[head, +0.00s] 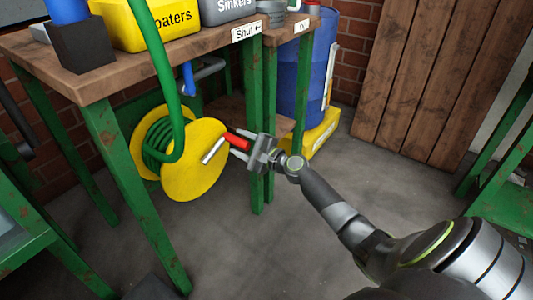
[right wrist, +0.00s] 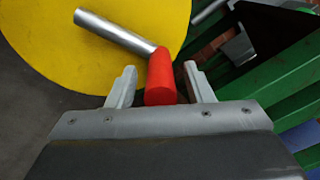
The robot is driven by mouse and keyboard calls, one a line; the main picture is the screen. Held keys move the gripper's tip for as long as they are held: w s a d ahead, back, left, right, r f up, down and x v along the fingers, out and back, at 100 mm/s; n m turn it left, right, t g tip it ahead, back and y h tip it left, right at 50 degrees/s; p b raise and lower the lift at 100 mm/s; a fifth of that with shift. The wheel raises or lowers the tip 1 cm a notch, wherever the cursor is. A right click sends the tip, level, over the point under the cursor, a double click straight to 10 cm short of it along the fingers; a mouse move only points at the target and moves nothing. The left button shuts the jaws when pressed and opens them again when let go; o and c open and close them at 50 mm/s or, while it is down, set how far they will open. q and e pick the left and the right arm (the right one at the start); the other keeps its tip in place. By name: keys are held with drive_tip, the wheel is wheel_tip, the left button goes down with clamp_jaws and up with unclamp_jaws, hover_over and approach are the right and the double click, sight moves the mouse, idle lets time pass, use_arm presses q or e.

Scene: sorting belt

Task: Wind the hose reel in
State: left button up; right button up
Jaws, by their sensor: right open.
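The hose reel (head: 195,175) has yellow discs and stands under the workbench, with green hose (head: 157,140) wound between them. One length of hose rises in front of the bench. A bare metal bar (head: 213,151) and a red handle (head: 236,142) stand out at the front disc. In the right wrist view, the red handle (right wrist: 161,75) meets the metal bar (right wrist: 115,31) in front of the yellow disc (right wrist: 70,75). My right gripper (head: 243,146) is open, its fingers on either side of the red handle's near end, with gaps showing. My left gripper is out of view.
The wooden bench (head: 110,85) has green legs, one (head: 255,170) close to my right gripper. A yellow tub (head: 140,25) stands on top. A blue drum (head: 305,70) sits on a yellow base behind. The grey floor (head: 300,250) in front is clear.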

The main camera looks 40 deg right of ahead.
drive_tip(key=b+v, duration=0.2)
drive_tip(key=v, duration=1.4)
drive_tip(key=shift+s, duration=0.2)
